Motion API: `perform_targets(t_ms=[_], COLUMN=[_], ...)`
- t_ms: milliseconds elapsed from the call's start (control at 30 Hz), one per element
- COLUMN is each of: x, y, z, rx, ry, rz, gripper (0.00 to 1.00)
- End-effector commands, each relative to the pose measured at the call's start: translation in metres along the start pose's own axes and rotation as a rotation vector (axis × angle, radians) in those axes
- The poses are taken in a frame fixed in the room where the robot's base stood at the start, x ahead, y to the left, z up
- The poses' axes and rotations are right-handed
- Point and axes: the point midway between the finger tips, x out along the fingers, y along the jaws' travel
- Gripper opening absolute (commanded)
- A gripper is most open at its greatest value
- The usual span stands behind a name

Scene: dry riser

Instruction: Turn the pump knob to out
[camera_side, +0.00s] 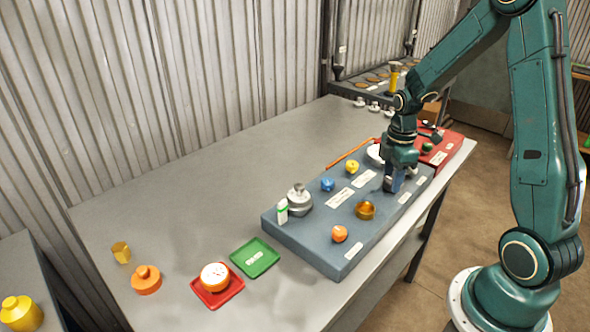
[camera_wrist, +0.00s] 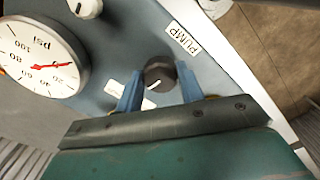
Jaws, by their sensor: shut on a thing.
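The pump knob (camera_wrist: 160,70) is dark and round with a white pointer mark, and it sits on the blue-grey panel (camera_wrist: 120,35) in the wrist view. The mark points toward the lower left of that picture. A white PUMP label (camera_wrist: 183,39) is beside the knob. My gripper (camera_wrist: 158,78) has its blue fingers on both sides of the knob and is shut on it. A second small label (camera_wrist: 114,89) is partly covered by a finger, so its word cannot be read. In the side view my gripper (camera_side: 392,182) is down at the panel's right part and hides the knob.
A psi gauge (camera_wrist: 38,57) with a red needle is left of the knob, and a white knob (camera_wrist: 86,8) is above it. The panel also carries blue (camera_side: 327,184), yellow (camera_side: 352,167) and orange (camera_side: 340,233) knobs. A red box (camera_side: 447,147) stands behind my gripper.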

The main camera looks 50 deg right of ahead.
Motion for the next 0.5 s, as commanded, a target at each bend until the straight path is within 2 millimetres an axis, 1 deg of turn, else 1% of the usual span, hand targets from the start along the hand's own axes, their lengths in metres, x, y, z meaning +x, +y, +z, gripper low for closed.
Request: perform_targets(t_ms=[200,500], x=[-0.0011,-0.0011], y=[0.0010,0.0011], z=[-0.0003,-0.0003], rx=[-0.127,-0.192], ry=[0.001,0.001], rz=[0.003,0.003], gripper=[0.15,0.15])
